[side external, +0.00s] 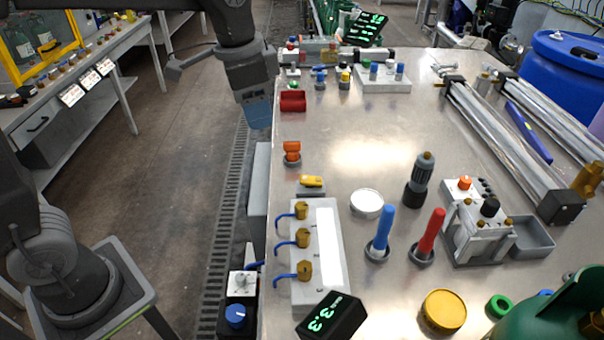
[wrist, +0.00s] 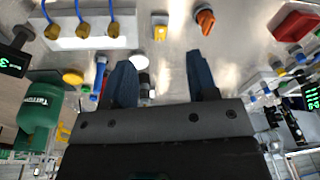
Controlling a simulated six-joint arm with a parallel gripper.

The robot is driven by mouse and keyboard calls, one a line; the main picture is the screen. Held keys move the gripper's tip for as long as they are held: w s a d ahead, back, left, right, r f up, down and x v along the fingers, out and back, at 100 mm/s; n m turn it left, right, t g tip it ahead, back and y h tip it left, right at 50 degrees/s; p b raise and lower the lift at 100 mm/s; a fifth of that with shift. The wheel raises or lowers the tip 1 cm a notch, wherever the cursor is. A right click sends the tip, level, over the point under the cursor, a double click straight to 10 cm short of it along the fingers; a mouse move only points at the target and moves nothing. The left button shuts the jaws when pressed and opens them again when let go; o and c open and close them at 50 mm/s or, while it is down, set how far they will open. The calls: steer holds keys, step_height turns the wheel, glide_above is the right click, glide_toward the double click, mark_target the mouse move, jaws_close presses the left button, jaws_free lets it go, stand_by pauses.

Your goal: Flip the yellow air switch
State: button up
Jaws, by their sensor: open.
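The yellow air switch (side external: 311,181) sits on a small grey base near the left edge of the steel table in the side view. It also shows at the top middle of the wrist view (wrist: 160,28). My gripper (side external: 258,118) hangs at the table's left edge, above and behind the switch in the side view, apart from it. In the wrist view its two dark blue fingers (wrist: 162,70) are spread with nothing between them, and the switch lies beyond the fingertips. The steel table (side external: 330,125) fills the centre of the side view.
An orange knob (side external: 292,150) stands just behind the switch. In front is a white block with brass valves and blue tubes (side external: 325,245). A red bin (side external: 292,101) is further back. A white disc (side external: 366,203) and blue and red handles stand to the right.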

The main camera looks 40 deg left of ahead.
mark_target(303, 178)
steer(key=w+d+f+m+g, duration=0.2)
steer(key=w+d+f+m, duration=0.15)
steer(key=w, duration=0.35)
steer(key=shift+n, duration=0.25)
step_height(303, 178, down, 13)
steer(key=shift+w+d+f, duration=0.1)
steer(key=shift+f, duration=0.1)
